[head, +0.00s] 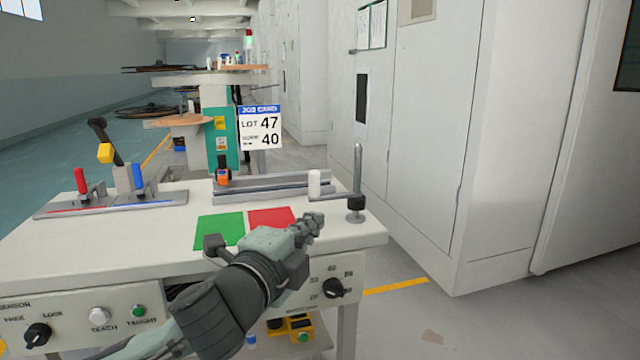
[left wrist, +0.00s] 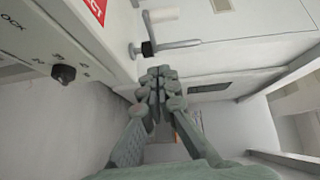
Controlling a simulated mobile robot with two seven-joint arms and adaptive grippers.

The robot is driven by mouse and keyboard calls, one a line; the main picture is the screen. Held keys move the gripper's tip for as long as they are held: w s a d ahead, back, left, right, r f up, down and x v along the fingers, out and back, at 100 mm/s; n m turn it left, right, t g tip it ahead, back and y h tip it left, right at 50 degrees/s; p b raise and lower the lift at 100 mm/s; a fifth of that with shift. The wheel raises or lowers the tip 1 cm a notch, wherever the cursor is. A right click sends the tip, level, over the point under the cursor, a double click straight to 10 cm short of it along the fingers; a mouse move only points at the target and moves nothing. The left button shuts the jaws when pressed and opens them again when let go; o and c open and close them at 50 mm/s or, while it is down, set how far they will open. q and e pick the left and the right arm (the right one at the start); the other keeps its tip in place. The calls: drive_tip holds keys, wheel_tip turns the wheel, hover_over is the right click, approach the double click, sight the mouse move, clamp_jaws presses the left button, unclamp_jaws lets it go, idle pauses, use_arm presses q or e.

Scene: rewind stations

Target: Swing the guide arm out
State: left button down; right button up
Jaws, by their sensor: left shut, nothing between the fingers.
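The guide arm (head: 334,196) is a short grey bar at the right end of the table. It reaches left from a dark pivot (head: 355,214) to an upright white roller (head: 314,183), beside the grey rail. A tall grey post (head: 358,168) stands at the pivot. My left gripper (head: 316,220) is shut and empty, in front of the guide arm and a little left of the pivot. It looks apart from the post. My right gripper is not in view.
Green (head: 219,230) and red (head: 271,218) patches lie on the table. A sensor bracket (head: 115,199) with coloured levers stands at left. A job card (head: 260,128) stands behind the rail (head: 274,185). White cabinets (head: 430,130) are at right, with bare floor between.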

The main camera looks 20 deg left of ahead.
use_arm(q)
drive_tip(key=shift+d+r+m, duration=0.15)
drive_tip(key=shift+r+m, duration=0.25)
drive_tip(key=shift+r, duration=0.5)
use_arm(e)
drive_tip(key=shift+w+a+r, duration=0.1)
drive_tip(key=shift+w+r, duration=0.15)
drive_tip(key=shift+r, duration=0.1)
use_arm(q)
drive_tip(key=w, duration=0.3)
drive_tip(key=w+a, duration=0.1)
drive_tip(key=w, duration=0.7)
drive_tip(key=shift+a, duration=0.4)
drive_tip(key=shift+w+a, duration=0.15)
drive_tip(key=shift+a, duration=0.35)
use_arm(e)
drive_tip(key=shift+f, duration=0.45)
use_arm(q)
drive_tip(key=shift+w+a+h+p, duration=0.1)
drive_tip(key=shift+a+h+p, duration=0.05)
drive_tip(key=shift+h+p, duration=0.3)
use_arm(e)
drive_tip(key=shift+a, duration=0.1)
